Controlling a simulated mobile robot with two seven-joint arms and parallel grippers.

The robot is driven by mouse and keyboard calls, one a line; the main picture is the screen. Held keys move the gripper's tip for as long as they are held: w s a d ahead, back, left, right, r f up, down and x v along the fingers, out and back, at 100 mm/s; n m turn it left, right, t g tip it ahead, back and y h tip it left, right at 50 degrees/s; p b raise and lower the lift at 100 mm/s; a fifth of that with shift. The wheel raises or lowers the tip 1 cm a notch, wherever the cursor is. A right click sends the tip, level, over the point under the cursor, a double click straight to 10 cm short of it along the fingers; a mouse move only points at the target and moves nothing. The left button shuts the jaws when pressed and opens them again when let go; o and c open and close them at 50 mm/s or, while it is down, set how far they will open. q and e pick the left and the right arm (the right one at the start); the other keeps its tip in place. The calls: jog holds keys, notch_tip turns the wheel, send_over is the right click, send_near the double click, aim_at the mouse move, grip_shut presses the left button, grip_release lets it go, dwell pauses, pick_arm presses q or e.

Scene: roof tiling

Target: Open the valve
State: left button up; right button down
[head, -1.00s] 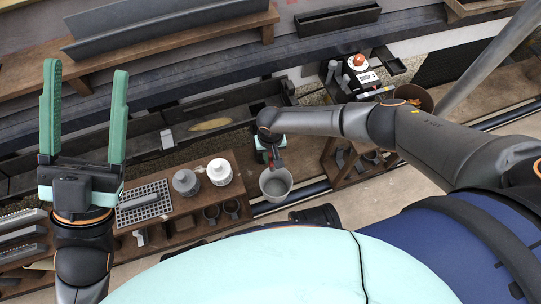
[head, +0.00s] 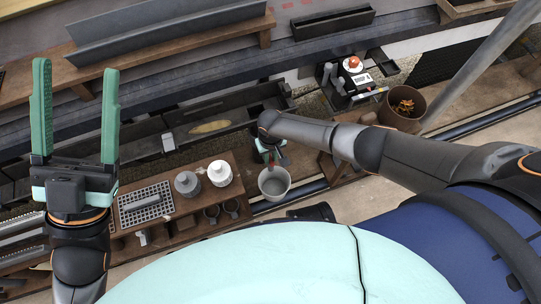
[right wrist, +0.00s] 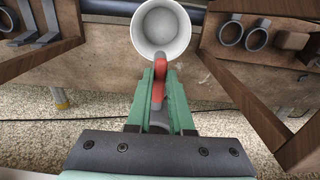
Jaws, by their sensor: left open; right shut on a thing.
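No part is plainly marked as a valve. A round orange-red knob (head: 353,63) sits on a small dark and white unit (head: 350,85) at the upper middle right of the head view. My right gripper (head: 270,158) is shut on the red handle of a pale bucket (head: 273,183). The right wrist view shows the red handle (right wrist: 158,82) between the green fingers and the round bucket (right wrist: 160,28) just beyond the fingertips. The bucket looks empty. My left gripper (head: 76,105) is open and empty, raised at the left, well apart from the knob.
A wooden bench (head: 179,215) holds a white grid, a grey jar and a white jar. A brown pot (head: 403,108) with orange leaves stands at the right. A long dark gutter (head: 165,30) lies along the top. A slanting grey pole (head: 480,65) crosses the right side.

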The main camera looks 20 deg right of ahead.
aim_at(271, 160)
jog(key=c, duration=0.8)
grip_release()
pick_arm(q)
jog(key=shift+r, duration=0.1)
pick_arm(e)
jog(key=shift+r, duration=0.1)
pick_arm(q)
notch_tip(271, 160, up, 9)
jog(key=a+p, duration=0.1)
jog(key=p, duration=0.7)
jog(key=shift+s+p, duration=0.2)
jog(key=shift+p, duration=0.1)
pick_arm(e)
notch_tip(271, 160, up, 12)
jog(key=shift+r, duration=0.2)
pick_arm(q)
jog(key=shift+t, duration=0.3)
